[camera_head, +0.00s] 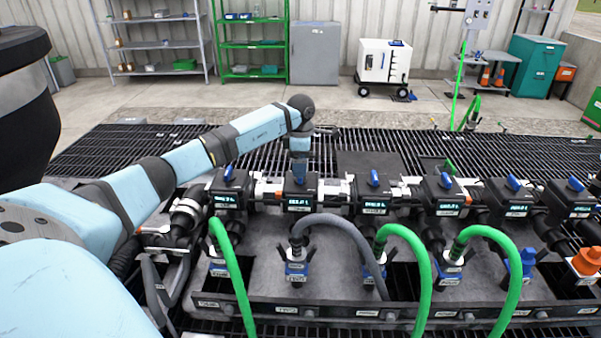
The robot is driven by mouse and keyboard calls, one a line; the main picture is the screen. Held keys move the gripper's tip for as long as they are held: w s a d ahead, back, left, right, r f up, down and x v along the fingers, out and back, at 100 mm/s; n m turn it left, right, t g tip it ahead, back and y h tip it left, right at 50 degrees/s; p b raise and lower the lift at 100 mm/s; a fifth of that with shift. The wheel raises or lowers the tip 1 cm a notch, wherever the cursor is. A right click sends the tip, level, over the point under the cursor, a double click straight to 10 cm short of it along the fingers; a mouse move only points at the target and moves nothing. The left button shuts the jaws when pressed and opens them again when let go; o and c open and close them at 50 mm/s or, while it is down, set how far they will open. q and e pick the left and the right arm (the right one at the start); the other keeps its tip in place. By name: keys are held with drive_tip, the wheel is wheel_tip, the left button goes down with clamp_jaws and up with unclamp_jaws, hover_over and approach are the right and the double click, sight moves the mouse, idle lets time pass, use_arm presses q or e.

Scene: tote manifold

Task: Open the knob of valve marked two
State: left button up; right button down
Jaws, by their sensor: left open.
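A row of black valve blocks with small lit displays runs across the metal manifold. The second valve block from the left (299,194) stands below my left gripper; the plate on the manifold edge in front of it seems to read "TWO". My left gripper (299,174) points straight down over this block, open, with its fingertips at its knob. The knob is largely hidden by the gripper, and I cannot tell its angle or whether the fingers touch it. My right gripper is not in view.
Neighbouring blue knobs stand close by, on the first valve (228,173) and the third valve (374,178). A grey hose (345,222) and green hoses (232,270) arch in front. Dark floor grating (240,170) lies behind; shelves and a white cart (384,62) stand farther back.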

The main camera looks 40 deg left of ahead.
use_arm(q)
drive_tip(key=shift+f, duration=1.9)
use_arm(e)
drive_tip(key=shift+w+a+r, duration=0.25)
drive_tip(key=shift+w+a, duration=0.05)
use_arm(q)
drive_tip(key=c, duration=0.9)
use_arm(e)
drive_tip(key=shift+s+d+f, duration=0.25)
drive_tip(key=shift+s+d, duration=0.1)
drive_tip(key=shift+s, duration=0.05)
